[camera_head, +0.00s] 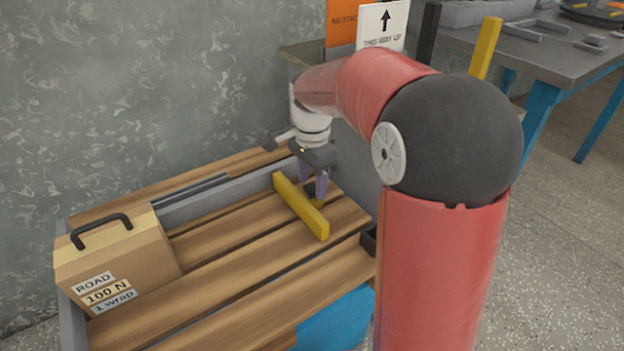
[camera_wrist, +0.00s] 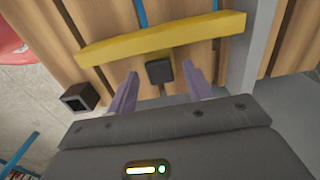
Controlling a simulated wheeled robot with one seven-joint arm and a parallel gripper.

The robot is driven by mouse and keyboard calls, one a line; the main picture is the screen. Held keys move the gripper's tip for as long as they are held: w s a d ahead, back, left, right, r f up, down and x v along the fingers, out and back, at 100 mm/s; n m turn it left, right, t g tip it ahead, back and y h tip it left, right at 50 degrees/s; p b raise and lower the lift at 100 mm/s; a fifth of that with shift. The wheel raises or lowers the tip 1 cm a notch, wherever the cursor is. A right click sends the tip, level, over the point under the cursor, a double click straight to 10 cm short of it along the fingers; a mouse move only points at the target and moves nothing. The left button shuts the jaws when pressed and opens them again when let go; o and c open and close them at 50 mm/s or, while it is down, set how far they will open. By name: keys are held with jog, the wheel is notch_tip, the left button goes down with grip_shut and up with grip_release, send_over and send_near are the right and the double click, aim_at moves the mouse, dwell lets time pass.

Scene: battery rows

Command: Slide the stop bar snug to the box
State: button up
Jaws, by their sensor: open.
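The stop bar is a yellow bar (camera_head: 300,206) lying across the wooden slats in the head view. It also crosses the upper part of the wrist view (camera_wrist: 160,37). The cardboard box (camera_head: 117,258) with a black handle and labels sits at the left end of the slats, with a wide gap of bare slats between it and the bar. My gripper (camera_head: 318,196) is on the bar's right side, away from the box. In the wrist view its purple fingers (camera_wrist: 158,84) are apart, with a small dark block (camera_wrist: 159,72) beside the bar showing between them.
A grey rail (camera_head: 205,199) runs along the wall side of the slatted pallet (camera_head: 240,252). A dark square piece (camera_wrist: 79,97) sits at the slat edge in the wrist view. A grey bench (camera_head: 540,55) with tools stands at the back right. The slats between bar and box are clear.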

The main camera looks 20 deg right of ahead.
grip_shut()
jog(key=s+a, duration=0.2)
jog(key=a, duration=0.6)
jog(key=s+a, duration=0.3)
jog(key=a, duration=0.5)
jog(key=s+a+p, duration=0.1)
jog(key=s+a, duration=0.1)
jog(key=a, duration=0.6)
jog(key=shift+s, duration=0.4)
jog(key=shift+d, duration=0.1)
grip_release()
jog(key=shift+r, duration=0.1)
notch_tip(320, 180, up, 8)
jog(key=p, duration=0.1)
